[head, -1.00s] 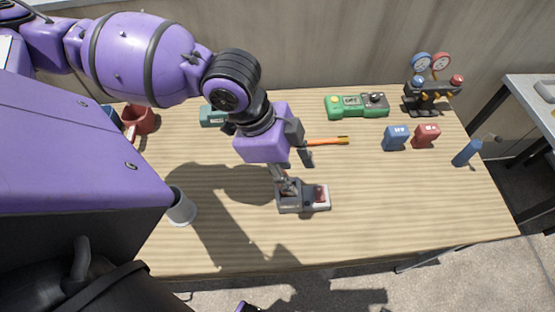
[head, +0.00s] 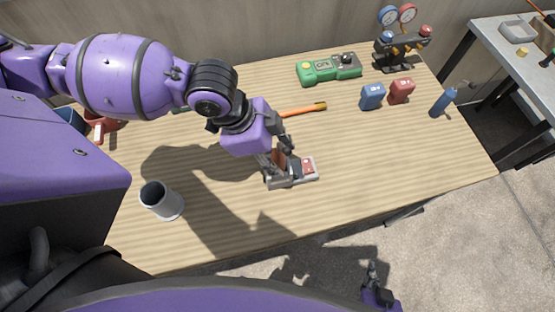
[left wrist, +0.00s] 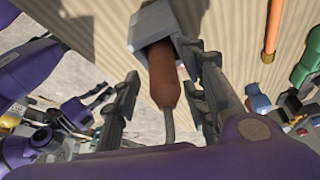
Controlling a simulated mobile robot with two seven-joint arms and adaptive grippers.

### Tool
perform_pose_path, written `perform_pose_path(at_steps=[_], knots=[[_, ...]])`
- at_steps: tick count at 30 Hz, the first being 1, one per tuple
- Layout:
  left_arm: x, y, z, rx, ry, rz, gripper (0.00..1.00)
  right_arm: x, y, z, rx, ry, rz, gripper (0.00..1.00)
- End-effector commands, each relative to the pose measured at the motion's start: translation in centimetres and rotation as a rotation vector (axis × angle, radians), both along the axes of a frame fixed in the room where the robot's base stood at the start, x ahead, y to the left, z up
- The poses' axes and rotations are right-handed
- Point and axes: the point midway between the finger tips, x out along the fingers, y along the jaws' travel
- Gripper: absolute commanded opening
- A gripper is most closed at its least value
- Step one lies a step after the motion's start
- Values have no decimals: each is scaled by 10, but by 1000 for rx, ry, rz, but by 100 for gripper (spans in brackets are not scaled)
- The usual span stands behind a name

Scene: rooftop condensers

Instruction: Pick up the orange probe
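The rust-orange handle of a probe (left wrist: 163,78) shows in the left wrist view, with a thin grey rod at its near end. Its far end is in or against a grey holder (left wrist: 152,25). In the head view the holder (head: 291,181), with a red patch on its right part, sits mid-table, and the probe (head: 279,159) is partly hidden by my left gripper. My left gripper (left wrist: 168,98) is open, one finger on each side of the handle, with a clear gap on the left. My right gripper (head: 372,274) is over the floor, too small to judge.
A bright orange stick (head: 303,109) lies behind the holder. A green meter (head: 328,69), gauges (head: 402,45), blue (head: 372,96) and red (head: 401,91) canisters and a blue torch (head: 444,101) stand at back right. A grey cup (head: 162,201) is at left. The front right tabletop is clear.

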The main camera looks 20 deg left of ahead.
Motion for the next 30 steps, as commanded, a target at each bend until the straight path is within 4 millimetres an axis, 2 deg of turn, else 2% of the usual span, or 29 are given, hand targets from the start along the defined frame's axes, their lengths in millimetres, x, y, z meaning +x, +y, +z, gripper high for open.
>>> perform_pose_path(at_steps=[8, 17, 26, 30], knots=[[1, -1, -3, 0, -1, 0, 39, 2, 3, 1, 7, -4, -5, 0], [1, -1, -2, 0, -1, 0, 0, 3, 6, 1, 12, -6, -8, 0], [1, -1, -1, 0, -2, 0, 0, 3, 5, 1, 9, -5, -5, 0], [2, -1, 13, 0, -7, 0, 0, 4, 4, 3, 7, -8, -3, 0]])
